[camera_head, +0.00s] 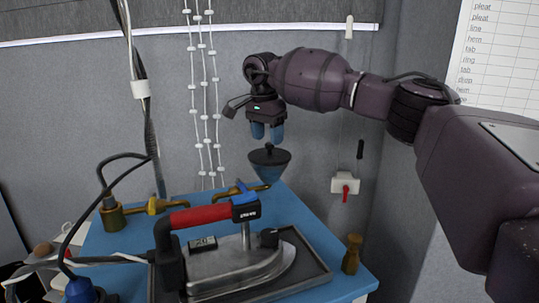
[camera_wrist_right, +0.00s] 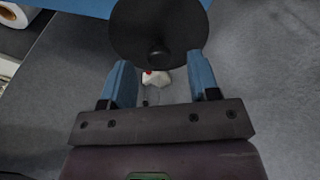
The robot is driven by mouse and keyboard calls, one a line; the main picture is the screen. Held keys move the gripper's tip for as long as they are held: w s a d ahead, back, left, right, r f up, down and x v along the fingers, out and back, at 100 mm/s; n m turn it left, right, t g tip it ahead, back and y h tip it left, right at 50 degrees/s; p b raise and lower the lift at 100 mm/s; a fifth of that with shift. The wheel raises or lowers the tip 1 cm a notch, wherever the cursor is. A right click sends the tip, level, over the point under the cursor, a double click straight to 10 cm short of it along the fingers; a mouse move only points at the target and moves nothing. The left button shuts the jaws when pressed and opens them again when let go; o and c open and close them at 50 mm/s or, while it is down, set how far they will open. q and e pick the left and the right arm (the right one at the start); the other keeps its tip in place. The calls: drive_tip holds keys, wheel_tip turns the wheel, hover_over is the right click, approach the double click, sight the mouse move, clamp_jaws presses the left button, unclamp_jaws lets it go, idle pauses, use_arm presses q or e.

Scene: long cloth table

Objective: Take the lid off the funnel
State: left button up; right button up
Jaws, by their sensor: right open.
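The funnel (camera_head: 270,172) is a blue-grey cone, point down, at the back of the blue table behind the iron. Its dark round lid (camera_head: 268,156) sits on top with a small knob in the middle. The lid (camera_wrist_right: 158,25) also shows as a dark disc at the top of the right wrist view, its knob towards the fingers. My right gripper (camera_head: 266,131) is open and empty just above the lid, with its blue fingers pointing down. In the wrist view the right gripper (camera_wrist_right: 161,78) has its fingers apart, one to each side of the knob. My left gripper is not in view.
A red-handled iron (camera_head: 235,268) on a dark tray (camera_head: 312,268) fills the front of the blue table (camera_head: 330,250). Brass fittings (camera_head: 112,213) and cables stand at left. A small wooden piece (camera_head: 352,254) stands at right. Beaded cords (camera_head: 205,100) hang behind.

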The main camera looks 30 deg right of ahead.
sight(269, 143)
drive_tip(key=shift+d+f, duration=0.2)
drive_tip(key=shift+f, duration=0.55)
drive_tip(key=shift+d+f, duration=0.15)
drive_tip(key=shift+f, duration=0.6)
drive_tip(key=c, duration=1)
drive_tip(key=shift+r, duration=0.1)
